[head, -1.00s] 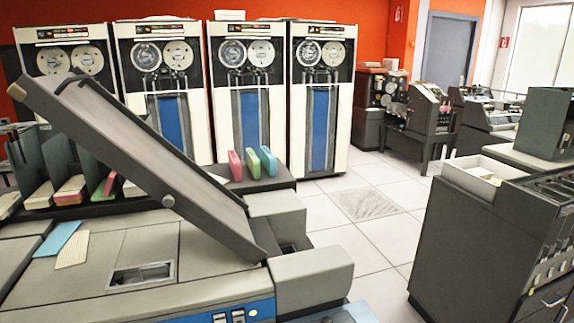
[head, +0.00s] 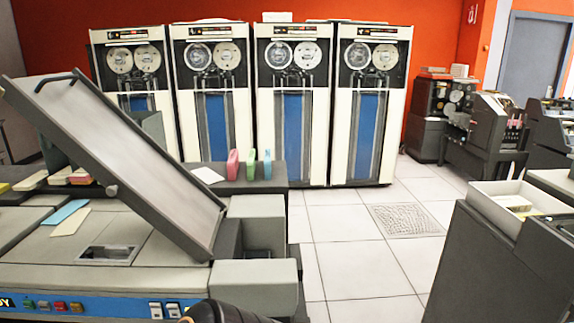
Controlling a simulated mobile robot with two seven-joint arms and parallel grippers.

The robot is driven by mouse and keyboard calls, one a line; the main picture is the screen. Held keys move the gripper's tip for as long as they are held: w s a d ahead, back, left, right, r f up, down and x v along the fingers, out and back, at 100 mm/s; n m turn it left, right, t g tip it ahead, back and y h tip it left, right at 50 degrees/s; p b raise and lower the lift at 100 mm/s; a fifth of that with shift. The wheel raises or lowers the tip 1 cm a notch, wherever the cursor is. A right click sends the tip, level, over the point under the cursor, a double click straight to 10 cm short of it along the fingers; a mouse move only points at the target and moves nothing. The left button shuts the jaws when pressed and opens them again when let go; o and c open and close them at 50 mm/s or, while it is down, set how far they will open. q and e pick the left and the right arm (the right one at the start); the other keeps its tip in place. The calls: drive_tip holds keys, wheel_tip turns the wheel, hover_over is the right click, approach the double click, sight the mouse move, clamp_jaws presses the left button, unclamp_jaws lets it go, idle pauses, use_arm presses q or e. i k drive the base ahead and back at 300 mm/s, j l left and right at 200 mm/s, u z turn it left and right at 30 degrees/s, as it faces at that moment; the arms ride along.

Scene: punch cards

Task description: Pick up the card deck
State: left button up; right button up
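Three upright card decks stand side by side on a dark machine top near the middle: a pink deck (head: 233,165), a green deck (head: 251,165) and a blue deck (head: 267,165). Narrow gaps separate them. A white card (head: 207,175) lies flat to their left. A blue card (head: 65,212) and a cream card (head: 70,222) lie on the near machine. Neither gripper's fingers show in the head view.
A long tilted tray (head: 125,155) rises across the near machine (head: 150,252). Several tape drives (head: 370,115) stand behind. A grey cabinet with an open card tray (head: 488,207) is at the right. Clear tiled floor (head: 345,255) lies between. A dark rounded part, possibly mine, shows at the bottom edge.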

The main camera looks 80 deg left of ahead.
sight(251, 163)
drive_tip(key=i+u, duration=0.5)
drive_tip(key=i+l+u, duration=0.15)
drive_tip(key=i+u, duration=0.35)
drive_tip(key=i+j+u, duration=0.1)
drive_tip(key=i+u, duration=0.55)
drive_tip(key=u, duration=0.15)
drive_tip(key=i+l+u, duration=0.1)
drive_tip(key=i+u, duration=0.3)
drive_tip(key=k, duration=0.05)
